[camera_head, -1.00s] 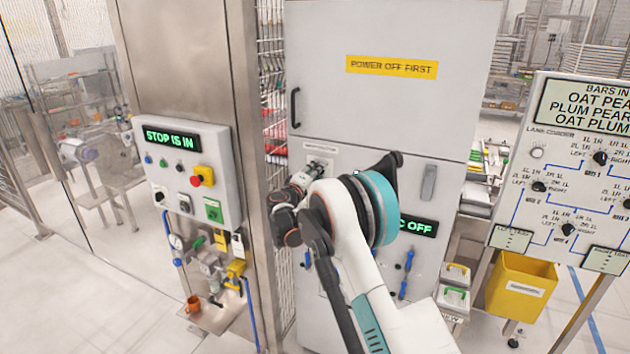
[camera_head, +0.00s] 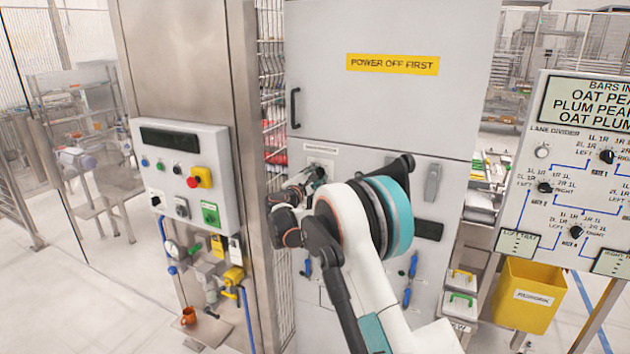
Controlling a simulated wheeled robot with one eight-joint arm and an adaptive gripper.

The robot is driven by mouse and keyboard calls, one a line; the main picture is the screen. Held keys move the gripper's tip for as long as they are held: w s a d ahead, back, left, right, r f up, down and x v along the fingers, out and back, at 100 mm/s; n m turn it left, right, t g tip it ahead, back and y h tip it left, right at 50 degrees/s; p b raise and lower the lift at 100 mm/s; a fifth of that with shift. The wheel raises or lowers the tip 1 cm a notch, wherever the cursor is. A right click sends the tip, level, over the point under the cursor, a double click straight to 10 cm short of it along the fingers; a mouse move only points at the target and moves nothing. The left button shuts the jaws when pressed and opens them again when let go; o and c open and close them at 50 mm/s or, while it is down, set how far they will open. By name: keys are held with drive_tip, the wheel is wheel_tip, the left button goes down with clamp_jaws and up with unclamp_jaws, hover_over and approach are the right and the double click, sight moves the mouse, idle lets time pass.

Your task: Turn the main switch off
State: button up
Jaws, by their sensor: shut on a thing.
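The main switch (camera_head: 319,166) is on the upper left of the grey cabinet front (camera_head: 440,110), under a small white label. My gripper (camera_head: 316,177) is at this switch and covers most of it. It is shut on the switch's handle; the fingers and the handle's exact angle are largely hidden by my own wrist. The display (camera_head: 428,229) low on the cabinet's right side is dark. The display (camera_head: 169,139) on the control box to the left is dark too.
A control box (camera_head: 228,190) with a red stop button (camera_head: 193,182) juts out left of my arm. A lever handle (camera_head: 432,184) and blue-handled tools (camera_head: 408,280) are on the cabinet. The lane divider panel (camera_head: 550,150) and a yellow bin (camera_head: 528,300) stand right.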

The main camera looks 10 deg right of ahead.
drive_tip(key=shift+f+n+b, duration=0.15)
drive_tip(key=shift+n+b, duration=0.15)
drive_tip(key=shift+n, duration=0.7)
drive_tip(key=o, duration=1.1)
drive_tip(key=shift+c, duration=0.2)
drive_tip(key=v, duration=1.2)
drive_tip(key=shift+s+d, duration=0.1)
